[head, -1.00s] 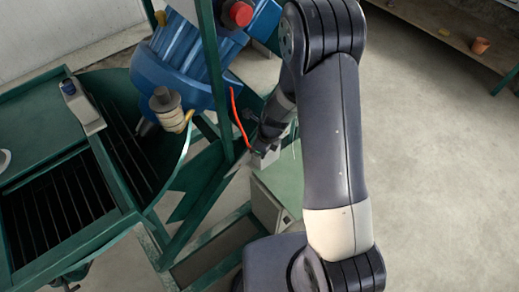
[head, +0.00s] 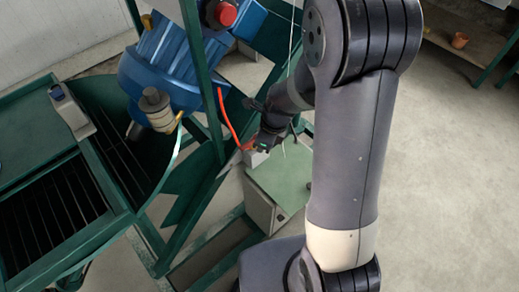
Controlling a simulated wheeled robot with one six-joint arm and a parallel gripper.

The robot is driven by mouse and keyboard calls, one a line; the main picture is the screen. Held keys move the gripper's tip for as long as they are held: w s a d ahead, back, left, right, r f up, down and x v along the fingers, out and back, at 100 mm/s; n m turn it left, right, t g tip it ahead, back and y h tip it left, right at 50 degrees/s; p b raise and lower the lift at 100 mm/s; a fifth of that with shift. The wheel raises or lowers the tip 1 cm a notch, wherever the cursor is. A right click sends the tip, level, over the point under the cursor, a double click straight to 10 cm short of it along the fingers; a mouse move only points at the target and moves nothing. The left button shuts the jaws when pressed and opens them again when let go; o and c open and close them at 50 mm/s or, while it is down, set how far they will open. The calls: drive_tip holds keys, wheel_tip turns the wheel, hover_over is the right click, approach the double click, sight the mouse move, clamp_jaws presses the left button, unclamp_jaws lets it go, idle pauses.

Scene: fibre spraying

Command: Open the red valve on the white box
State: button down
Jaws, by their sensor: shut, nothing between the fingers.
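A small white box (head: 257,158) sits on top of a green-topped cabinet (head: 290,172) in the middle of the head view. A small orange-red part (head: 249,145) shows at the box's upper edge, where an orange hose (head: 229,121) comes down; I cannot tell whether this part is the valve handle. My gripper (head: 262,146) is shut, pointing down right at the top of the box and partly hiding it. It holds nothing. Whether its fingers touch the red part cannot be told.
A blue machine (head: 165,70) with a red knob (head: 227,14) stands behind on a green frame (head: 203,90). A slatted green bench (head: 50,205) fills the left. A shelf (head: 470,40) stands at the back right. The floor at right is clear.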

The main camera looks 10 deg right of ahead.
drive_tip(key=shift+s+d+r, duration=0.1)
drive_tip(key=shift+s+r, duration=0.05)
drive_tip(key=shift+r, duration=0.55)
